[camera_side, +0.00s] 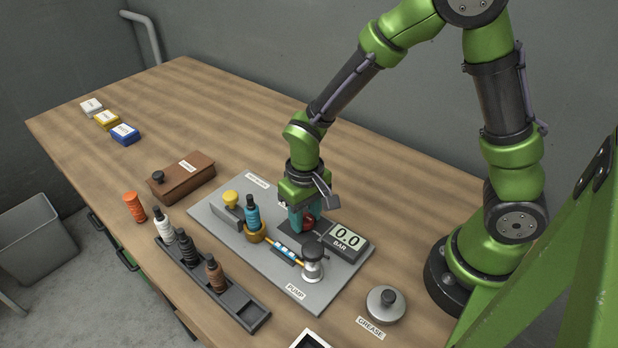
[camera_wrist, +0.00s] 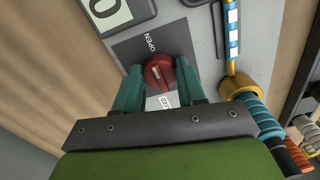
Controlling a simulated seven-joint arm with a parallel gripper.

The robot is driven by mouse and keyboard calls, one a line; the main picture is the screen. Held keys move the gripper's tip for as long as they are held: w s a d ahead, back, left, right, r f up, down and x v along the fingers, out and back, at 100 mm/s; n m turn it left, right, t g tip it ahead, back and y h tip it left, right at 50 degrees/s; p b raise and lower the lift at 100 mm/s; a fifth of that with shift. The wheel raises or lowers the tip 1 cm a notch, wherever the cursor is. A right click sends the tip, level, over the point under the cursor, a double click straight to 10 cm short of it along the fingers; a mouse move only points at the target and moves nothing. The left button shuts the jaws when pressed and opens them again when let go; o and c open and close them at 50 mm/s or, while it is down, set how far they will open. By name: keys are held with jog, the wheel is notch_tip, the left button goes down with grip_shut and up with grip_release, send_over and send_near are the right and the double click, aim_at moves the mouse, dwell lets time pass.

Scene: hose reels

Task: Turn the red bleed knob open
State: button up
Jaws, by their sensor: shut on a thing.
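The red bleed knob (camera_wrist: 159,72) sits on a dark square plate (camera_wrist: 128,51) on the grey pump board. A white pointer line shows on its face. The word OPEN is printed on the plate beyond it, and a partly hidden white label lies on the near side. My gripper (camera_wrist: 159,80) points down with its teal fingers on both sides of the knob, shut on it.
The gauge (camera_side: 347,237) beside the knob reads 0.0 BAR. A bottle rack (camera_side: 205,281) is in front.

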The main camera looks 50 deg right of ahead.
aim_at(305, 216)
jog(key=shift+m, duration=0.3)
jog(key=o, duration=1.1)
jog(key=shift+c, duration=0.2)
notch_tip(305, 216, up, 17)
jog(key=s+d+r+m+t+y, duration=0.1)
jog(key=s+d+r+t+y, duration=0.1)
jog(key=s+d+r+t, duration=0.3)
jog(key=s+d+t, duration=0.1)
jog(key=s+t, duration=0.1)
jog(key=s, duration=0.1)
jog(key=shift+s+r, duration=0.3)
jog(key=shift+s, duration=0.1)
